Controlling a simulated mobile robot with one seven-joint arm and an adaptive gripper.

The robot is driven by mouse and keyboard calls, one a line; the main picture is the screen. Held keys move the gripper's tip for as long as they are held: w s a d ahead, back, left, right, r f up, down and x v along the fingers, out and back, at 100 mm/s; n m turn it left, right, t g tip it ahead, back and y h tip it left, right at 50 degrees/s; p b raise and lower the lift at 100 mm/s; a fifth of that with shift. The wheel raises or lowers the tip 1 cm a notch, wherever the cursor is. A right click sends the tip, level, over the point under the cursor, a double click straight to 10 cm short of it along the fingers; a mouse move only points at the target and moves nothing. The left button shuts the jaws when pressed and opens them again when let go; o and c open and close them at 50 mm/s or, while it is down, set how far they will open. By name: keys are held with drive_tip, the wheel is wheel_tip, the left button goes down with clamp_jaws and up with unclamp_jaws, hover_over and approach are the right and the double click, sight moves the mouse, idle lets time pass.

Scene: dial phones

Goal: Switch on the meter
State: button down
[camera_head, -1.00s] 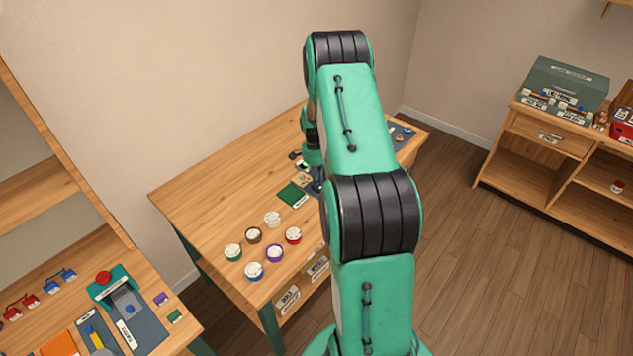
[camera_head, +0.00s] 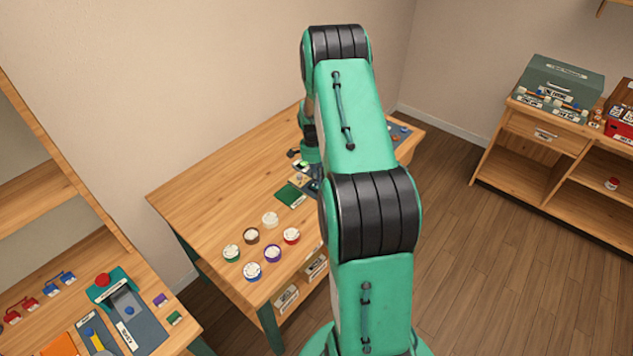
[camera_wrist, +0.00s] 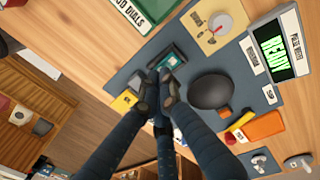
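The meter (camera_wrist: 280,45) is a pale box at the upper right of the wrist view. Its dark display shows READY in bright green letters. A dark grey mat (camera_wrist: 130,75) lies beside it, bearing a dark-framed teal rocker-like part (camera_wrist: 171,61) and a round black knob-like part (camera_wrist: 211,92). My gripper (camera_wrist: 160,84) is over the mat, its dark fingertips nearly together just below the teal part. I see nothing held between them. Whether the tips touch the teal part is unclear. In the head view my arm hides most of this spot.
An orange block (camera_wrist: 262,126) is at right. The table's far-left part is bare.

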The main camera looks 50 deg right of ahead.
sight(313, 185)
wheel_tip(313, 185, up, 12)
drive_tip(key=w+p, duration=0.1)
drive_tip(key=shift+w+d, duration=0.2)
idle(0.4)
drive_tip(key=s+a+r+n+t+h+b, duration=0.2)
drive_tip(key=a+r+n, duration=0.6)
drive_tip(key=a+r, duration=1.85)
drive_tip(key=s+a+r+n+t+y, duration=0.1)
drive_tip(key=s+a+r+n, duration=0.2)
drive_tip(key=s+a, duration=0.35)
drive_tip(key=s+a+r+n+t, duration=0.2)
drive_tip(key=s+a+r, duration=0.15)
drive_tip(key=a, duration=0.55)
drive_tip(key=s+a+n, duration=0.2)
drive_tip(key=s+a, duration=0.2)
drive_tip(key=s, duration=0.3)
drive_tip(key=s+a+f+n+t+y, duration=0.1)
drive_tip(key=s+a+n, duration=0.2)
drive_tip(key=s, duration=0.3)
drive_tip(key=shift+s+a+f+t, duration=0.25)
drive_tip(key=shift+s+a+t, duration=0.1)
drive_tip(key=shift+a, duration=0.45)
